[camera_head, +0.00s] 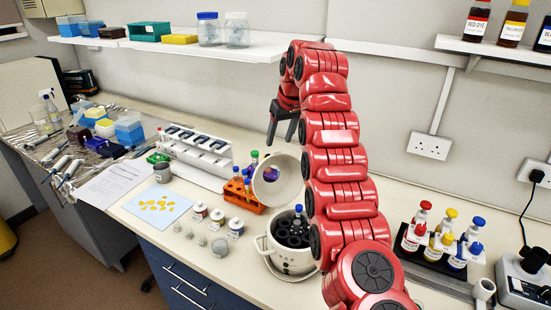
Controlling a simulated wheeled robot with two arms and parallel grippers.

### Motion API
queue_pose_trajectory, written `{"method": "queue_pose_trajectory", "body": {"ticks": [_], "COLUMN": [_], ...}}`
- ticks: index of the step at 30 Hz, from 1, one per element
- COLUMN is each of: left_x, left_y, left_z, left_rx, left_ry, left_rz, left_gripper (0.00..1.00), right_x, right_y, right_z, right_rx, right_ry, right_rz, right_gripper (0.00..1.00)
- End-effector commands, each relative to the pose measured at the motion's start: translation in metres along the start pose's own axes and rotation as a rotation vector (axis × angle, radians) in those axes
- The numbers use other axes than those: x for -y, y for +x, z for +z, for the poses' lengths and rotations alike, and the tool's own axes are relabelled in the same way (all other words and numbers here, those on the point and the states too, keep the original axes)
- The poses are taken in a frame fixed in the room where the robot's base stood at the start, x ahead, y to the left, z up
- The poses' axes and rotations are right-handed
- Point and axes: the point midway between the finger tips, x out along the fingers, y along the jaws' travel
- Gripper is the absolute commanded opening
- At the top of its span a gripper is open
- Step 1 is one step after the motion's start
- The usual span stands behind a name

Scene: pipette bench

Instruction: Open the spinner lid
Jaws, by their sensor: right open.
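The spinner (280,262) is a small white round machine on the bench, with a dark rotor (291,236) showing inside it. Its lid (290,183) is a pale round cover that stands raised and tilted up behind the rotor, so the bowl is uncovered. A blue-capped tube (298,211) stands up from the rotor. My right gripper (281,138) has dark fingers that point down, apart and empty. It is above and beyond the lid and does not appear to touch it. My red right arm hides the spinner's right edge. My left gripper is not in view.
An orange rack (243,196) with tubes stands just left of the lid. Small jars (236,226) and a blue sheet with yellow pieces (158,206) lie further left. A dark rack of dropper bottles (425,252) stands to the right. A shelf (200,43) overhangs the back.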

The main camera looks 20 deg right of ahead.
Motion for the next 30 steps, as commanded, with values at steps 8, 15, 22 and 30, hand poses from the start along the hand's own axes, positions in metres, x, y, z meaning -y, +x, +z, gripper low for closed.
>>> {"method": "queue_pose_trajectory", "body": {"ticks": [8,15,22,30], "left_x": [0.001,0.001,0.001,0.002], "left_y": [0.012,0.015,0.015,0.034], "left_z": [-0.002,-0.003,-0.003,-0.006], "left_rx": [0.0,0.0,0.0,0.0], "left_ry": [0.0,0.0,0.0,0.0], "left_rz": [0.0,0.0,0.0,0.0], "left_gripper": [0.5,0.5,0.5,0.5], "right_x": [-0.003,0.0,0.0,0.001], "right_y": [-0.033,-0.038,-0.038,-0.045], "right_z": [-0.003,0.0,0.0,-0.014], "right_rx": [-0.004,0.001,0.002,-0.025], "right_ry": [0.002,0.0,0.0,0.003], "right_rz": [0.003,0.0,-0.001,-0.005], "right_gripper": [0.58,0.58,0.58,0.2]}}
